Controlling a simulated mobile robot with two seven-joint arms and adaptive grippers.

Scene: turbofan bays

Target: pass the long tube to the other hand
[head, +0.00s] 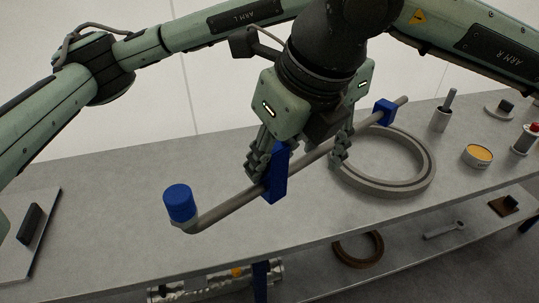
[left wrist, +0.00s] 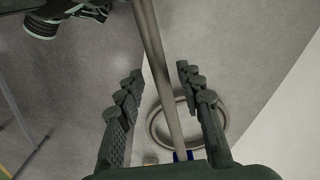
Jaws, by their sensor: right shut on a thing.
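The long tube (head: 230,203) is grey, with a blue cap (head: 180,203) on its bent near end and blue blocks along it. It slants above the bench from lower left to upper right. My right gripper (head: 262,162) is shut on the tube beside the nearer blue block (head: 275,178). My left gripper (head: 339,147) is further along the tube, before the far blue block (head: 384,112). In the left wrist view its fingers (left wrist: 160,78) stand apart, with the tube (left wrist: 162,75) running between them and space on both sides. The wrists partly hide the fingers in the head view.
A large grey ring (head: 427,178) lies on the bench (head: 290,235) under the tube's far part. A cup with a tool (head: 440,120) and a yellow-topped tin (head: 478,155) stand to the right. A dark block (head: 30,224) is far left. A lower shelf holds a brown ring (head: 341,258).

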